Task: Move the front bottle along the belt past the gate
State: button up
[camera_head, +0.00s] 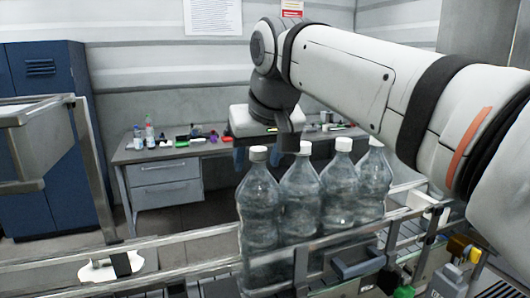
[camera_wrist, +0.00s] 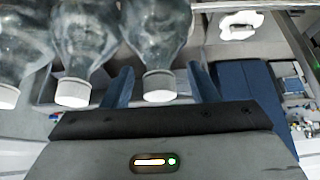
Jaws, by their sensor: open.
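Several clear bottles with white caps stand upright in a row on the belt. The front bottle (camera_head: 259,205) is leftmost in the head view and rightmost in the wrist view (camera_wrist: 157,35). My gripper (camera_head: 264,157) is open above that bottle, pointing down. In the wrist view its two blue fingers (camera_wrist: 162,86) are on either side of the bottle's white cap, with a gap on both sides. The bottle beside it (camera_wrist: 84,50) is just outside the left finger. I cannot tell for sure which part is the gate.
Metal guard rails (camera_head: 190,238) run along the belt. Left of the bottles the lane looks free up to a grey upright frame (camera_head: 88,165) and a white patch (camera_head: 110,267). A desk (camera_head: 165,157) with small items and a blue cabinet (camera_head: 45,130) stand behind.

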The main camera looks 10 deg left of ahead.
jog(key=shift+c, duration=0.5)
jog(key=c, duration=1)
jog(key=shift+f, duration=0.1)
grip_shut()
jog(key=shift+f, duration=0.1)
jog(key=shift+r, duration=0.2)
